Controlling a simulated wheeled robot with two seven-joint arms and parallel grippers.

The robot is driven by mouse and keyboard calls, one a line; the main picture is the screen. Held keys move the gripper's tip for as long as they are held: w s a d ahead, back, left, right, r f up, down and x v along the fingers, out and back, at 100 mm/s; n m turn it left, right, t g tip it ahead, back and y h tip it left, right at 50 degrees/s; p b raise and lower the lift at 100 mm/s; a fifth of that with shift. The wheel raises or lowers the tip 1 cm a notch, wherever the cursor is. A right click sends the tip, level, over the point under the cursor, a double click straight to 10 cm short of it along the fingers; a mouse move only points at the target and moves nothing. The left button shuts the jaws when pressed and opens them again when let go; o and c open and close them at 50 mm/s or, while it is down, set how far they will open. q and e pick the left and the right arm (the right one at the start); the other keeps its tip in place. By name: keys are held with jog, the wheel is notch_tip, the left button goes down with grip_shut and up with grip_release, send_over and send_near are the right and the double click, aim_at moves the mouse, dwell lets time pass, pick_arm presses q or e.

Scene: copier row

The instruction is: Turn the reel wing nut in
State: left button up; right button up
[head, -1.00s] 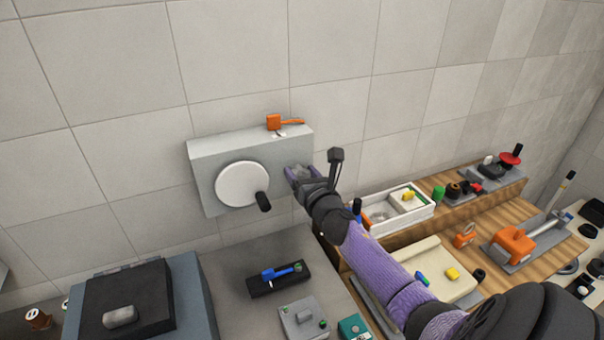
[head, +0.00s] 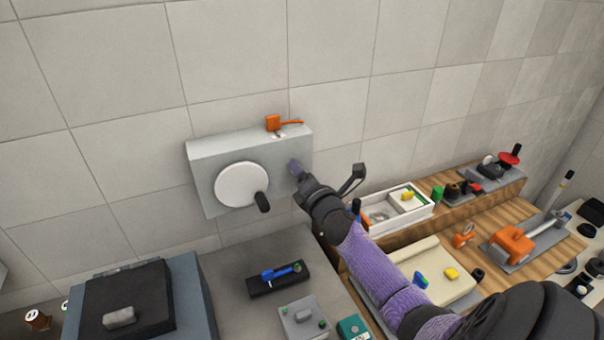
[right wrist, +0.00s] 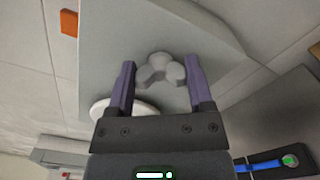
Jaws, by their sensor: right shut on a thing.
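The reel wing nut (right wrist: 160,70) is a grey three-lobed knob on the face of a grey wall box, seen in the right wrist view. My right gripper (right wrist: 160,64) has its purple fingers on either side of the nut and is shut on it. In the head view my right gripper (head: 296,169) reaches the right side of the grey box (head: 204,152); the nut is hidden there behind the fingers and wrist. My left gripper is not in view.
The box has a white disc (head: 241,184) with a black handle (head: 262,201) on its front and an orange lever (head: 274,123) on top. Below stand a black tray (head: 262,288) with a blue tool and a white bin (head: 428,212). The tiled wall behind is bare.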

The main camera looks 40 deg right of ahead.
jog(key=shift+f+m, duration=0.1)
jog(key=shift+m, duration=0.8)
jog(key=m, duration=0.2)
jog(key=shift+f+m, duration=0.1)
jog(key=shift+m, duration=0.3)
jog(key=m+p, duration=0.1)
jog(key=m, duration=0.2)
jog(key=shift+f+m, duration=0.1)
jog(key=shift+m, duration=0.2)
jog(key=m, duration=0.3)
jog(key=shift+m+p, duration=0.4)
jog(key=m, duration=0.3)
jog(key=m+p, duration=0.1)
jog(key=shift+f, duration=0.25)
jog(key=m, duration=0.4)
jog(key=shift+a+m+p, duration=0.15)
jog(key=shift+m+p, duration=0.2)
jog(key=shift+m, duration=0.05)
jog(key=shift+f+m, duration=0.1)
jog(key=shift+m, duration=1.8)
jog(key=shift+a, duration=0.1)
